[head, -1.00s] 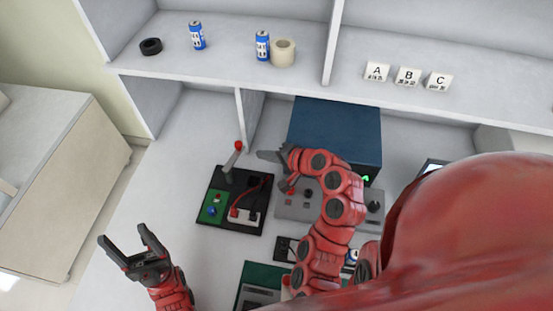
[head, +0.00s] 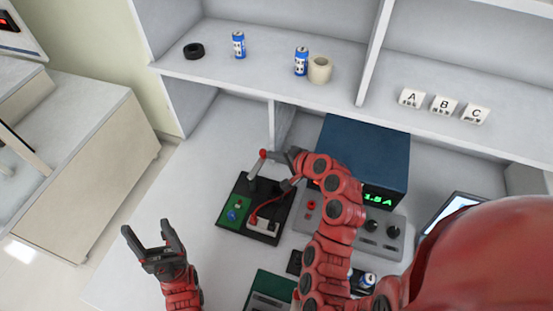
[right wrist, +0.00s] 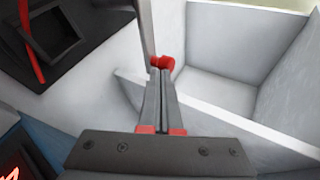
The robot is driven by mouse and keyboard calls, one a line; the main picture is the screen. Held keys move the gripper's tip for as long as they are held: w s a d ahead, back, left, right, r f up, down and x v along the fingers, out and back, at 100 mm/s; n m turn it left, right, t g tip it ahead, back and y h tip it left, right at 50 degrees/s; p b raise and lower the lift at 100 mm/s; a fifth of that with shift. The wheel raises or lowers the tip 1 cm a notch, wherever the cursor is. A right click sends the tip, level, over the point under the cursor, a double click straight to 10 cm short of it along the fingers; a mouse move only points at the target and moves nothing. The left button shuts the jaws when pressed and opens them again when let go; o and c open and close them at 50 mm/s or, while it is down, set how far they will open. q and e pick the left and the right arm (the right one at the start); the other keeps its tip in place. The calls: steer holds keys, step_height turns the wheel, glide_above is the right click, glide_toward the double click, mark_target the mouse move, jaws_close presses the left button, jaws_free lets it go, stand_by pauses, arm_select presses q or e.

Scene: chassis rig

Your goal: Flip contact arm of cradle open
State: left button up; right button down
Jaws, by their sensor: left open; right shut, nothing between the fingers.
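The cradle board (head: 228,222) is black with a green panel, standing left of the blue box in the head view. Its contact arm (head: 254,170) is a grey bar with a red knob (head: 263,153), leaning up from the board's back edge. In the right wrist view the bar (right wrist: 147,30) runs down to the red knob (right wrist: 165,63). My right gripper (head: 274,155) is shut and empty, its fingertips (right wrist: 160,72) right at the knob; I cannot tell whether they touch. My left gripper (head: 150,238) is open and empty, left of the board.
A blue box (head: 365,150) with a lit green display and a grey knob panel (head: 385,235) stand right of the board. The shelf (head: 265,75) above holds batteries, a tape roll, a black ring and lettered blocks.

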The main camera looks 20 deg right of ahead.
steer(key=shift+w+a, duration=0.1)
steer(key=shift+w, duration=0.1)
